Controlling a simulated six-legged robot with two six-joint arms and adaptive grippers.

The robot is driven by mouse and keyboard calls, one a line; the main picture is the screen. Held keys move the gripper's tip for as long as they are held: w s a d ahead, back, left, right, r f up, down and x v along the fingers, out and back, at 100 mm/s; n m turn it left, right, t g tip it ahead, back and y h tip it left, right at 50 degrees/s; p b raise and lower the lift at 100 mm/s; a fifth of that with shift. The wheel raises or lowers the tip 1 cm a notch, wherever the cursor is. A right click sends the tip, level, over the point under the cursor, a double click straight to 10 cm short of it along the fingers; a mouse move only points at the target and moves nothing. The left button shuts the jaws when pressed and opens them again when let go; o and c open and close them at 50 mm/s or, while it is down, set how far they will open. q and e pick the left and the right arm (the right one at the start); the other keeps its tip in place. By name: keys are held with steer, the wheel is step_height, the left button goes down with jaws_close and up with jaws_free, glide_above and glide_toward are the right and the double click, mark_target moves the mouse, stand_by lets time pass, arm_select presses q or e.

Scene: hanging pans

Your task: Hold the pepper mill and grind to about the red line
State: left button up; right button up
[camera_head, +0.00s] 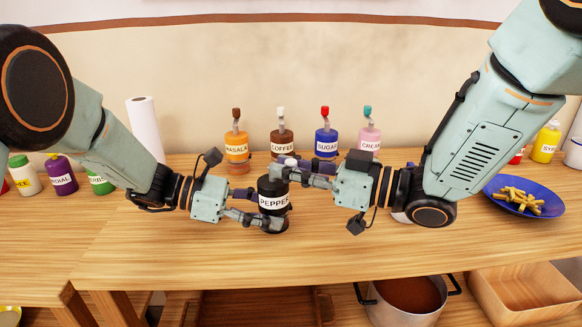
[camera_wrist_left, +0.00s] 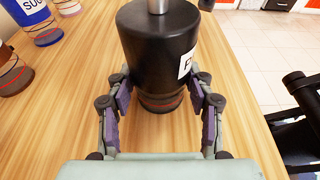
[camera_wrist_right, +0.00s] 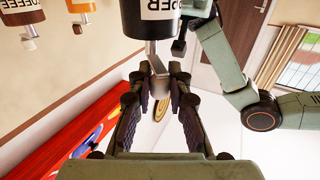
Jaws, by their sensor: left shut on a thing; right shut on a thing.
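The black pepper mill (camera_head: 273,204) with a white PEPPER label is upright above the middle of the wooden table. My left gripper (camera_head: 266,221) is shut around its lower part; the left wrist view shows a finger on each side of the mill (camera_wrist_left: 158,45). A red line (camera_wrist_left: 161,103) rings the narrower dark base there. My right gripper (camera_head: 287,169) is shut on the crank at the mill's top; the grey crank (camera_wrist_right: 157,68) shows between its fingers in the right wrist view. I cannot tell whether the mill's bottom touches the table.
Masala (camera_head: 236,146), coffee (camera_head: 282,144), sugar (camera_head: 326,143) and cream (camera_head: 369,137) dispensers stand behind the mill. A blue plate (camera_head: 500,202) of food is at right. A pot (camera_head: 385,312) and a wooden bin (camera_head: 545,312) sit below the front edge. The table's front strip is clear.

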steer(key=shift+s+a+t, duration=0.1)
steer(key=shift+t, duration=0.2)
jaws_close()
steer(key=m+t+h, duration=0.1)
steer(key=m+t, duration=0.1)
steer(key=m+t+h, duration=0.1)
steer(key=shift+s+a+h, duration=0.3)
steer(key=shift+a, duration=0.05)
steer(key=o, duration=0.9)
jaws_free()
steer(key=shift+c, duration=0.2)
steer(key=shift+d, duration=0.1)
steer(key=v, duration=1.1)
steer(key=shift+s+d, duration=0.25)
steer(key=shift+s, duration=0.1)
